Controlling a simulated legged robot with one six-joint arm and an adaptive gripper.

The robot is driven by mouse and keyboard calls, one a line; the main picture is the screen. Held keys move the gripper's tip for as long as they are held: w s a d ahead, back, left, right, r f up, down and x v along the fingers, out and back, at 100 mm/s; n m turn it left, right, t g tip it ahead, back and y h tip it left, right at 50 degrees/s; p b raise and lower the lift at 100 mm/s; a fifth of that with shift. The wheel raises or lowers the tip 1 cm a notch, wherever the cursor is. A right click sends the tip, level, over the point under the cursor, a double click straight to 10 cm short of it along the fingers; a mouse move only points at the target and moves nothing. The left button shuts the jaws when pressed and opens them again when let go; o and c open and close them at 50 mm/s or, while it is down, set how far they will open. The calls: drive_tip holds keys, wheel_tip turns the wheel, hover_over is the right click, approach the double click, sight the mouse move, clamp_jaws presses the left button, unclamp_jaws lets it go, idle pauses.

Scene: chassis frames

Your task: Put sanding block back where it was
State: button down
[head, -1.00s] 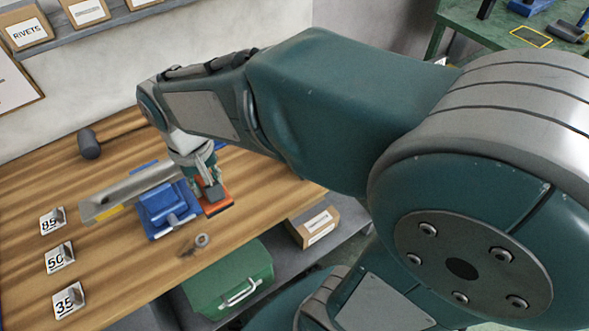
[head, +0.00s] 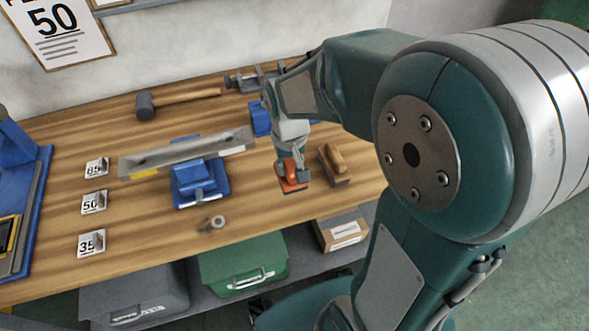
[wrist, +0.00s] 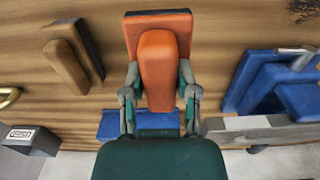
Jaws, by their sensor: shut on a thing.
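The sanding block (head: 292,177) is orange with a darker base. My gripper (head: 291,165) is shut on it, pointing down over the right part of the wooden bench. In the wrist view my gripper (wrist: 160,97) has a finger on each side of the orange block (wrist: 158,65). The block looks level; whether it touches the bench top I cannot tell. The blue vise (head: 200,183) with a long metal bar (head: 187,153) across it stands to its left, apart from it.
A brown wooden block with a dark base (head: 334,165) lies close to the right. Blue and metal hardware (head: 261,118) stands behind my gripper. A mallet (head: 178,98), number cards (head: 94,203) and a small metal part (head: 212,223) lie further left. Bench is bare between vise and block.

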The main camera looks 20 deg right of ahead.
sight(294, 166)
drive_tip(key=w+f, duration=0.1)
drive_tip(key=d+f, duration=0.1)
drive_tip(key=shift+w+d+f, duration=0.3)
drive_tip(key=shift+w+f, duration=0.05)
drive_tip(key=shift+w, duration=0.05)
drive_tip(key=shift+w+d+f, duration=0.1)
drive_tip(key=shift+w+f, duration=0.25)
drive_tip(key=shift+f, duration=0.2)
wheel_tip(294, 166, down, 3)
drive_tip(key=shift+w+f, duration=0.1)
drive_tip(key=shift+d, duration=0.1)
drive_tip(key=shift+f, duration=0.15)
drive_tip(key=shift+c, duration=1.8)
unclamp_jaws()
